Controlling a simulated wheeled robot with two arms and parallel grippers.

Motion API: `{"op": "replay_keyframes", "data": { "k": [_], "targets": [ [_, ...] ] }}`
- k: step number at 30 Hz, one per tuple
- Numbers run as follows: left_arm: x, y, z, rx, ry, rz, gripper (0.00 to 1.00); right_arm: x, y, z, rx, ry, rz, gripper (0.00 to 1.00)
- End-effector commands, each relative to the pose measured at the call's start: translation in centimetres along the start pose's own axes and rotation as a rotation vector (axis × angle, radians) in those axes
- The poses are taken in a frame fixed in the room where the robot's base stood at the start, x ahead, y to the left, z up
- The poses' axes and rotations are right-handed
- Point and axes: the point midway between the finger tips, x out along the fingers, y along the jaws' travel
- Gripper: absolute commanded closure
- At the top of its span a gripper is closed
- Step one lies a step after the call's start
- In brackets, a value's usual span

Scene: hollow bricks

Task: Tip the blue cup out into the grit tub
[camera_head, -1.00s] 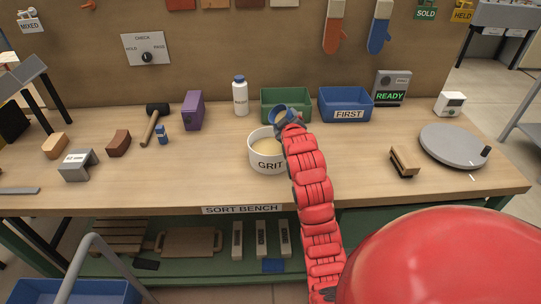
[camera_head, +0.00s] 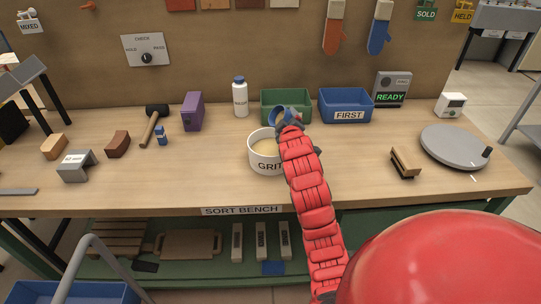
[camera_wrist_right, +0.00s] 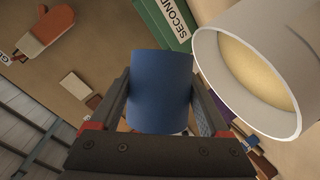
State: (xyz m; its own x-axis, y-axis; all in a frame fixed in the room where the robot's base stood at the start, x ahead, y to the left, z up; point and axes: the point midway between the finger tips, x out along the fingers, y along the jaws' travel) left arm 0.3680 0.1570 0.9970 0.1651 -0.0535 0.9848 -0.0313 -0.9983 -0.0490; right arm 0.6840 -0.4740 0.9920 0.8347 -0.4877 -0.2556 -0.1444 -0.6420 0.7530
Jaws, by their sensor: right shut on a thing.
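The blue cup (camera_head: 279,115) is in my right gripper (camera_head: 290,124), at the back right rim of the grit tub. It looks tilted, with its mouth toward the left. In the right wrist view the blue cup (camera_wrist_right: 160,92) sits between the two fingers of my right gripper (camera_wrist_right: 160,105); its inside is hidden there. The white grit tub (camera_head: 267,162) stands on the bench with pale grit in it. The tub also shows in the right wrist view (camera_wrist_right: 285,122), to the right of the cup. My left gripper is not in view.
A green bin (camera_head: 272,107) and a blue bin marked FIRST (camera_head: 346,115) stand behind the tub. A white bottle (camera_head: 240,98) is to the left. A brush (camera_head: 404,162) and a round grey turntable (camera_head: 452,146) lie to the right.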

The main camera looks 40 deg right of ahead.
Motion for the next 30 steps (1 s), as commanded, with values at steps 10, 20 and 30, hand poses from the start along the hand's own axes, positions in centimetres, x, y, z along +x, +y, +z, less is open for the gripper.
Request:
{"op": "replay_keyframes", "data": {
  "k": [10,20,30],
  "targets": [
    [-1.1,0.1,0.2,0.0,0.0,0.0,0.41,0.1,-0.3,0.2,-0.143,-0.002,0.057,0.93],
    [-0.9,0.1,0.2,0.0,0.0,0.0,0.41,0.0,-0.1,0.1,-0.148,-0.001,0.062,0.93],
    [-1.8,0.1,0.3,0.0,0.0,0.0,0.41,0.1,-0.6,0.2,-0.234,0.0,0.096,0.93]
  ]
}}
